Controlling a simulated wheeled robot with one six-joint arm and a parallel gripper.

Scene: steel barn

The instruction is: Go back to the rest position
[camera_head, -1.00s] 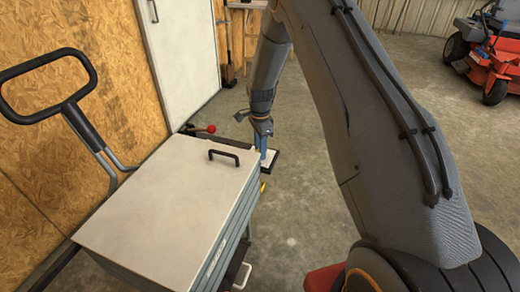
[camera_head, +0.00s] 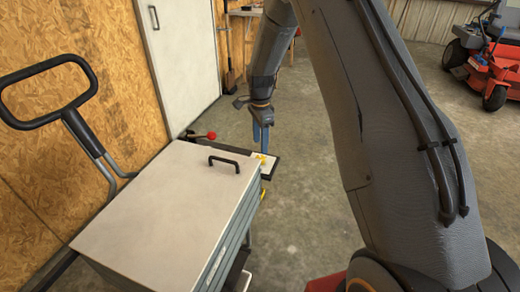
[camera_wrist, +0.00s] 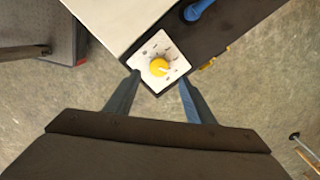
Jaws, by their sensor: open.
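My gripper (camera_head: 263,138) is at the far side of the grey tool cabinet (camera_head: 160,210), pointing down. It is open and empty, and its two fingers (camera_wrist: 155,100) show spread apart in the wrist view. Between and beyond the fingertips in the wrist view is a white panel with markings (camera_wrist: 152,75) and a yellow knob (camera_wrist: 159,67). The panel sits on a dark base, and part of it shows in the head view (camera_head: 262,165), close below my gripper. The fingers appear clear of the knob.
A black handle (camera_head: 224,161) stands up from the cabinet lid. A red-knobbed lever (camera_head: 211,136) is behind it. A black loop handle (camera_head: 45,92) is at left by the wooden wall. A red mower (camera_head: 490,70) stands far right. Concrete floor is open between.

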